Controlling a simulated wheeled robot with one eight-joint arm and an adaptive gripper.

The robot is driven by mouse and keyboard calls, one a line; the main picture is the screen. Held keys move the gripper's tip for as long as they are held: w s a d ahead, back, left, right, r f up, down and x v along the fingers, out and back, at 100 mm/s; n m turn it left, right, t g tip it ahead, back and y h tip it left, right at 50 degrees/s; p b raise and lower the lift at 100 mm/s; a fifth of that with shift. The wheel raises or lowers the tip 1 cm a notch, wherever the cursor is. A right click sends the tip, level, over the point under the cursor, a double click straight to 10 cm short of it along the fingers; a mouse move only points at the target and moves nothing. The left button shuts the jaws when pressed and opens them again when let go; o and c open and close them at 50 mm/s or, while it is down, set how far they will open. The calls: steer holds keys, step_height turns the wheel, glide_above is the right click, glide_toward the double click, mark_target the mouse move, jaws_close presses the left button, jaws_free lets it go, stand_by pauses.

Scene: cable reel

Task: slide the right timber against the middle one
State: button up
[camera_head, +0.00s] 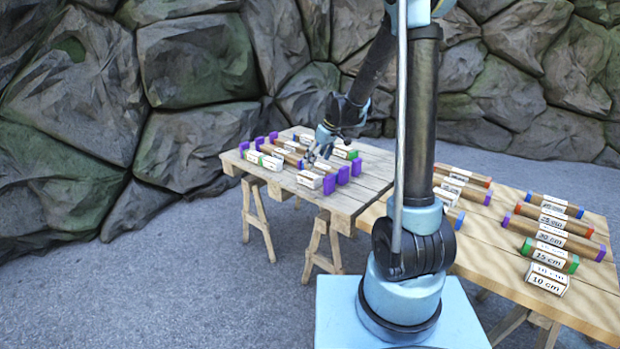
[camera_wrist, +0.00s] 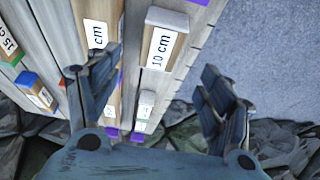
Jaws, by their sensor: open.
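Several wooden timbers with purple ends (camera_head: 329,184) lie side by side on the left trestle table (camera_head: 365,203). I cannot tell for certain which are the middle and right ones. My gripper (camera_head: 318,154) is above them and hides part of them. In the wrist view, its open fingers (camera_wrist: 157,80) stand wide apart. A wooden piece labelled 10 cm (camera_wrist: 163,47) shows between the fingers. Another timber with a cm label (camera_wrist: 97,33) lies left of it, partly behind the left finger. I see nothing held, and contact is unclear.
Small labelled blocks (camera_head: 310,180) are among the timbers. Pieces with green and blue ends (camera_wrist: 33,88) lie at left in the wrist view. A right table (camera_head: 490,255) holds several coloured-end pieces. Rough rock wall (camera_head: 190,60) stands behind; grey floor (camera_head: 180,270) is open at left.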

mark_target(310, 174)
steer(key=shift+x, duration=5.3)
steer(key=c, duration=1.2)
